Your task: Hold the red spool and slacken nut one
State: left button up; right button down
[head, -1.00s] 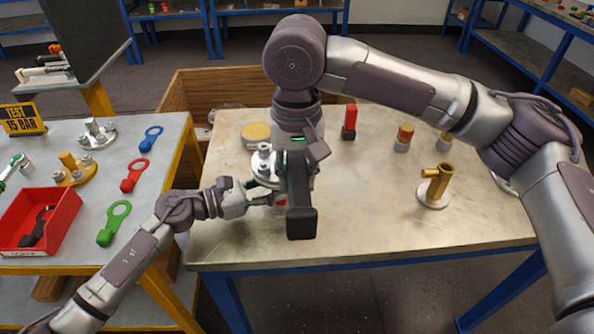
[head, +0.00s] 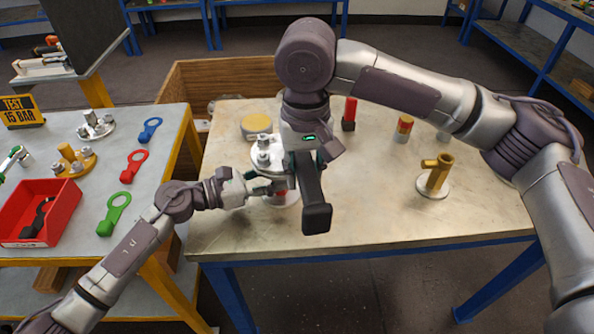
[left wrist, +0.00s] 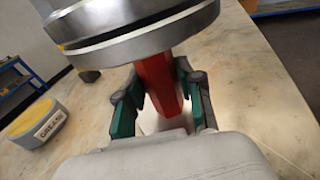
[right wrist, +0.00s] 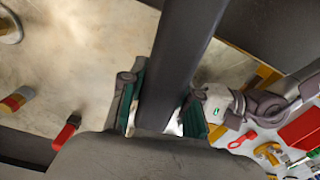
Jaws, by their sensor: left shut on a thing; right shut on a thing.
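The red spool (left wrist: 160,82) stands upright under a round grey metal flange (left wrist: 145,32) in the left wrist view. My left gripper (left wrist: 160,104) is shut on its red stem, below the flange. In the head view the left gripper (head: 275,188) reaches in from the left, and only a bit of red shows. Bolts with nuts (head: 263,150) stand on the flange; I cannot tell which is nut one. My right gripper (right wrist: 165,112) is shut on a long dark bar-like tool (right wrist: 180,60), which shows in the head view (head: 312,195) in front of the flange. Its working end is hidden.
A brass pipe fitting (head: 436,175), a red-and-black piece (head: 349,115) and a yellow-topped tin (head: 257,126) stand on the table. The left bench holds coloured ring tools (head: 115,212) and a red tray (head: 40,212). The table's front right is clear.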

jog(key=w+d+r+n, duration=0.1)
jog(key=d+r+n, duration=0.3)
jog(key=r, duration=0.1)
dwell(0.7)
jog(key=shift+w, duration=0.1)
dwell(0.4)
pick_arm(q)
jog(key=o, duration=1.1)
jog(key=shift+a, duration=0.1)
